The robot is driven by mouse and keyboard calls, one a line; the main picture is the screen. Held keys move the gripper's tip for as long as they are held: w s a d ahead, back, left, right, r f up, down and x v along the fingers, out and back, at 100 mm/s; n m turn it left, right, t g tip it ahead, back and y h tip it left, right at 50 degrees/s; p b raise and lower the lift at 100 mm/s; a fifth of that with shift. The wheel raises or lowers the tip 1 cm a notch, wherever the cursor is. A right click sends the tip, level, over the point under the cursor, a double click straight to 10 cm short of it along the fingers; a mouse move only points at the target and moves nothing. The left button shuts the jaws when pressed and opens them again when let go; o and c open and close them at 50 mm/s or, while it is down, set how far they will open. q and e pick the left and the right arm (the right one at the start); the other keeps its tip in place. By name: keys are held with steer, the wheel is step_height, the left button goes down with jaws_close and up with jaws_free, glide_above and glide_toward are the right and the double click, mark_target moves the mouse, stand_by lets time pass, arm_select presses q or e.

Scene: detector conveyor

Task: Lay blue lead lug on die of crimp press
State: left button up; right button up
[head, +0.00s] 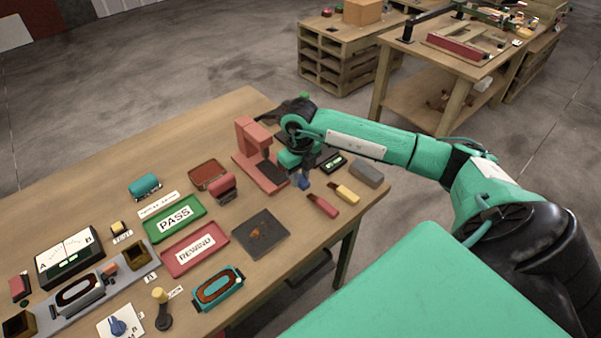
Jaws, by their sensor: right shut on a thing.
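The crimp press (245,138) is a salmon-red upright press at the back right of the bench. Its red base carries a dark block (272,172), which looks like the die. My right gripper (302,177) points down just to the right of that base. It is shut on a small blue piece (304,184), which looks like the blue lead lug. The lug appears beside the die, not on it; its height above the bench is hard to tell. The lead itself cannot be made out. My left gripper is not in view.
Two tools with red and yellow handles (346,193) and a grey block (367,174) lie right of the gripper. A dark square mat (261,236), the green PASS tray (160,230) and the red REWIND tray (180,262) lie in front and to the left. The back left bench is clear.

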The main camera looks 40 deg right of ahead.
mark_target(284, 181)
steer(key=shift+w+f+b, duration=0.15)
steer(key=shift+f+b, duration=0.4)
steer(key=shift+f, duration=0.55)
steer(key=shift+w+f+b, duration=0.15)
steer(key=shift+f+b, duration=0.4)
steer(key=shift+f, duration=0.55)
steer(key=shift+w+r, duration=0.1)
steer(key=shift+w, duration=0.3)
steer(key=shift+w+a+f+b, duration=0.1)
steer(key=shift+w+b, duration=0.1)
steer(key=shift+w, duration=0.35)
steer(key=shift+w+a+f+b, duration=0.1)
steer(key=shift+w+f+b, duration=0.1)
steer(key=shift+w, duration=0.35)
steer(key=shift+w+f+b, duration=0.1)
steer(key=shift+w+b, duration=0.1)
steer(key=shift+w, duration=0.35)
steer(key=shift+w+b, duration=0.45)
steer(key=shift+w, duration=0.15)
steer(key=shift+w+a+b, duration=0.1)
steer(key=shift+w+b, duration=0.3)
steer(key=shift+w, duration=0.4)
steer(key=shift+f, duration=0.3)
